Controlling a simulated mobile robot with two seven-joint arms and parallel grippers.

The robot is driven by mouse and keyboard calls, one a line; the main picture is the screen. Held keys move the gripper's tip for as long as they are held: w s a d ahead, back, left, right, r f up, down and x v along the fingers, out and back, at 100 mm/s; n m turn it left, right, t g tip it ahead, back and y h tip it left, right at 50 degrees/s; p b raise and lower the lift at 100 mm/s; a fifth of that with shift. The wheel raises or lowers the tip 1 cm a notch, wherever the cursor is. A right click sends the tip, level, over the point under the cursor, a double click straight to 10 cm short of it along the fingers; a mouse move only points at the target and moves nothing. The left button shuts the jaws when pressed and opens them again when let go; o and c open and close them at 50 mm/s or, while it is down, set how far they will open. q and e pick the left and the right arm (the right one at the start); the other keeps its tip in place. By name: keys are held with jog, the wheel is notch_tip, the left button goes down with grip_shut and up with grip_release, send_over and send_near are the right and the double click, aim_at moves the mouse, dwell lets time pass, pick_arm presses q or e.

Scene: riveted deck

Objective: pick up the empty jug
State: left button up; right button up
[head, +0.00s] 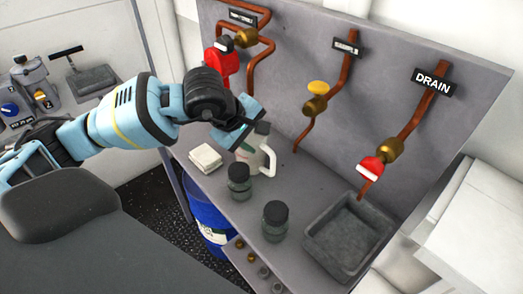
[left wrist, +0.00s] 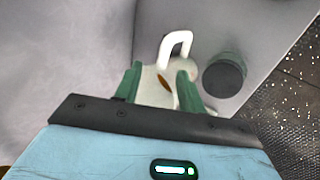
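The white jug (head: 258,153), with a loop handle, stands upright on the grey bench under the pipe panel. In the left wrist view the jug (left wrist: 154,90) shows between and beyond the two green fingers, its handle pointing away. My left gripper (head: 250,137) is at the upper part of the jug and hides some of it. In the left wrist view the left gripper (left wrist: 160,70) has its fingers spread apart, with no clear contact on the jug. Whether the jug is empty cannot be told. My right gripper is not in view.
Two dark-lidded jars (head: 239,180) (head: 275,220) stand in front of the jug. A white block stack (head: 205,157) lies left of it. A grey tray (head: 322,222) sits at the bench's right. Pipes with valves (head: 316,104) stick out behind. A blue drum (head: 207,213) stands below.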

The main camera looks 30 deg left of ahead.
aim_at(265, 148)
pick_arm(q)
jog(key=shift+f, duration=0.1)
jog(key=shift+d+f, duration=0.1)
jog(key=shift+f, duration=0.15)
jog(key=shift+w+d+f, duration=0.1)
jog(key=shift+w+f, duration=0.2)
jog(key=shift+f, duration=0.15)
jog(key=shift+w+d+f, duration=0.1)
jog(key=shift+w+f, duration=0.25)
jog(key=shift+f, duration=0.05)
jog(key=shift+w+d+f, duration=0.1)
jog(key=shift+d+f, duration=0.05)
jog(key=shift+f, duration=0.15)
jog(key=x, duration=0.3)
jog(key=shift+d+f, duration=0.15)
jog(key=shift+f, duration=0.1)
jog(key=shift+w+f, duration=0.25)
jog(key=shift+f, duration=0.1)
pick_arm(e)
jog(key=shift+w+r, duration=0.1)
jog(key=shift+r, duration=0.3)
